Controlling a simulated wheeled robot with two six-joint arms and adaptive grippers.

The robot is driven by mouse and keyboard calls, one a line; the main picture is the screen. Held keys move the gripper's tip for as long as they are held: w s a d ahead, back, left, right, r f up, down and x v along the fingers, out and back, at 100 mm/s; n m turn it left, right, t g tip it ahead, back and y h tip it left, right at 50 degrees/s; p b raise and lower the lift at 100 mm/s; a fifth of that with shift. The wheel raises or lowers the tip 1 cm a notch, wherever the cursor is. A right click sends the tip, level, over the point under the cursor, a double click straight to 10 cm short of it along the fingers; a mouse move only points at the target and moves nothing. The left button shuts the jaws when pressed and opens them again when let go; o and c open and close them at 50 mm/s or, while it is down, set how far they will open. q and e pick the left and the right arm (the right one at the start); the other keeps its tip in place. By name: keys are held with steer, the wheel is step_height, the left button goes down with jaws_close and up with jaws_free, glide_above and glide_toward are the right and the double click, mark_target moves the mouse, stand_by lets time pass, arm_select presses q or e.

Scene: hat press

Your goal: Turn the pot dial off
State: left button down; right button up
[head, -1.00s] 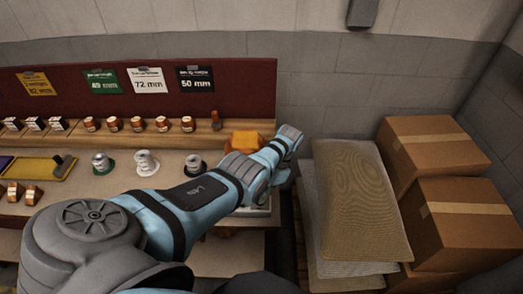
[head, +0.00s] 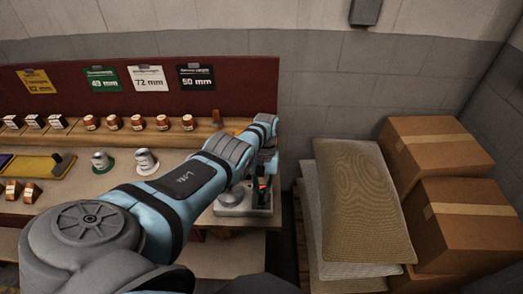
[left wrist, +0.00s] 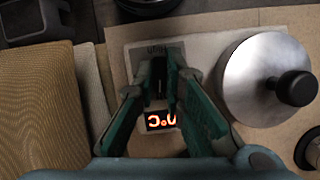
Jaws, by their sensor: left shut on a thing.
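The pot unit (head: 232,205) is a pale box at the right end of the bench in the head view, partly behind my left arm. In the left wrist view the round silver lid (left wrist: 262,88) with a black knob lies right of my left gripper (left wrist: 164,68). The gripper's green-sided fingers are closed around a small dark dial on the pale panel (left wrist: 135,58); the fingers hide most of the dial. A lit orange display (left wrist: 161,120) sits between the fingers, its digits partly covered. My right gripper is not in view.
Cardboard boxes (head: 434,155) and stacked tan sacks (head: 362,200) stand right of the bench. A red backboard (head: 140,100) runs behind the bench.

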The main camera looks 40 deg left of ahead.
arm_select(q)
steer(key=shift+s+n+h, duration=0.15)
steer(key=shift+n+h, duration=0.15)
steer(key=shift+n, duration=0.4)
steer(key=c, duration=1.7)
jaws_free()
steer(key=shift+a, duration=0.1)
steer(key=v, duration=0.7)
steer(key=shift+r, duration=0.25)
